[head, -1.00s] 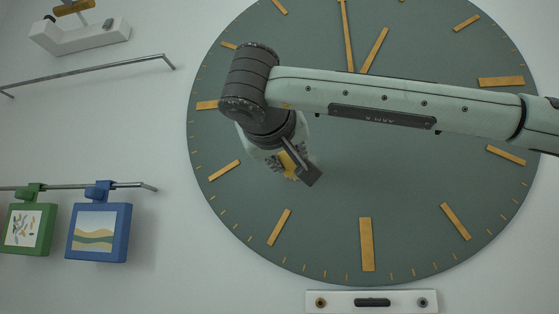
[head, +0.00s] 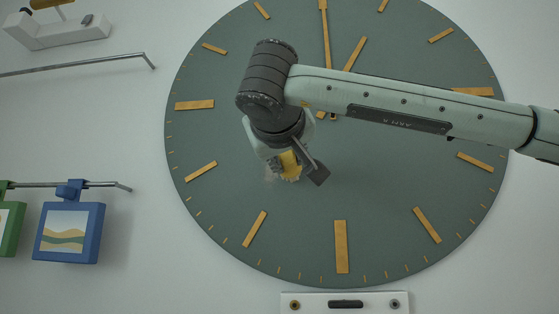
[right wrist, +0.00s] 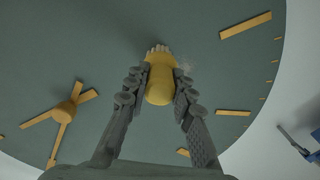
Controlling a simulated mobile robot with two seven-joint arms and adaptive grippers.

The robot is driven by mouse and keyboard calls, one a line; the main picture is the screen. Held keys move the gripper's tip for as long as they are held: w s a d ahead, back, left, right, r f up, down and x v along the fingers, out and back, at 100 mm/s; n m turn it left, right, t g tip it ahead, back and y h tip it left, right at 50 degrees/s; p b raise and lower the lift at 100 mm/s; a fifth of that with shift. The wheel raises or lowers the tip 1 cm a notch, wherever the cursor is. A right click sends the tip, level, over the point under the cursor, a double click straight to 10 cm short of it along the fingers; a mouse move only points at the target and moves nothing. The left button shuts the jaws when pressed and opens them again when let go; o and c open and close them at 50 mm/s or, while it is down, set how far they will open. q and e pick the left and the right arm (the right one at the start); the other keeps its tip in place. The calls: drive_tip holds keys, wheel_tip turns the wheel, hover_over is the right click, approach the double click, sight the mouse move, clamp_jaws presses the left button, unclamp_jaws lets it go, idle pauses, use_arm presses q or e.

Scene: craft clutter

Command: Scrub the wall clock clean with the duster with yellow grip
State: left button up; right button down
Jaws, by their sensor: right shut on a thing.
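The wall clock (head: 395,205) is a large dark green disc with ochre hour bars and hands, filling the middle of the head view; its face (right wrist: 240,75) also fills most of the right wrist view. My right gripper (head: 292,168) is shut on the yellow grip of the duster (head: 290,166), in front of the lower left of the face. In the right wrist view the fingers (right wrist: 161,88) clasp the yellow grip (right wrist: 160,82), and pale bristles point at the face. A faint greyish smudge (right wrist: 184,66) shows beside the bristles. My left gripper is not in view.
A blue framed picture (head: 68,233) and a green one (head: 8,232) hang from a rail (head: 100,184) at left. Another rail (head: 80,65) and a white shelf piece (head: 55,30) are above. A white plate with knobs (head: 345,304) sits below the clock.

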idle(0.4)
drive_tip(key=shift+a+p, duration=0.25)
drive_tip(key=shift+p, duration=0.05)
drive_tip(key=shift+w+a+p, duration=0.25)
drive_tip(key=shift+a+p, duration=0.15)
drive_tip(key=shift+a, duration=0.8)
